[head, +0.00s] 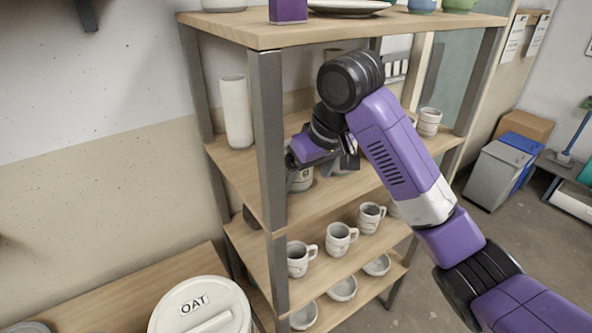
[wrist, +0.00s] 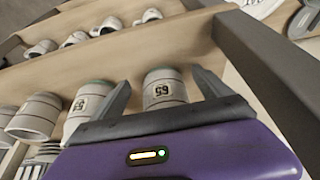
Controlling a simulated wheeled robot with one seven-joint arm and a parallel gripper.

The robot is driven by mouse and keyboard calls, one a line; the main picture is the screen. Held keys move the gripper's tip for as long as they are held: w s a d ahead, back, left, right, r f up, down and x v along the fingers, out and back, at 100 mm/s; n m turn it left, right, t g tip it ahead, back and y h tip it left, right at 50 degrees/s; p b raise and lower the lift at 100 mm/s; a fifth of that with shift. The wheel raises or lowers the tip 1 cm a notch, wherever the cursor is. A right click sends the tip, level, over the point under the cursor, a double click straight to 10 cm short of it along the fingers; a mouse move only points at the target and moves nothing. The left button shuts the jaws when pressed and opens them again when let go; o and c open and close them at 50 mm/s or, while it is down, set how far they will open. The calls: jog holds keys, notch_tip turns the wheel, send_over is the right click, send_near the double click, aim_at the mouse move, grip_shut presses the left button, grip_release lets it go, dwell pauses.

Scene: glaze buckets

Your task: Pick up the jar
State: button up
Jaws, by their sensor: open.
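Two pale grey jars with printed labels stand side by side on the shelf in the wrist view. One jar (wrist: 163,90) shows between the two fingers of my gripper (wrist: 160,77); its label seems to read 65 or 59. The other labelled jar (wrist: 88,106) is just outside the left finger. My gripper is open, and I cannot tell whether a finger touches either jar. In the head view my gripper (head: 322,158) is at the middle shelf (head: 237,165), partly hiding a labelled jar (head: 301,180).
A tall white vase (head: 236,112) stands left on that shelf, and a cup (head: 429,122) stands right. A dark front post (head: 268,140) is close left of my gripper. Mugs (head: 340,239) and bowls (head: 342,289) fill the lower shelves. The top board (head: 330,30) is overhead.

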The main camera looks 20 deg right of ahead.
jog(key=w, duration=0.3)
jog(key=w+a+p, duration=0.1)
jog(key=shift+w+f, duration=0.2)
jog(key=shift+f, duration=0.15)
jog(key=shift+w+a+f, duration=0.1)
jog(key=shift+f, duration=0.1)
jog(key=c, duration=1.8)
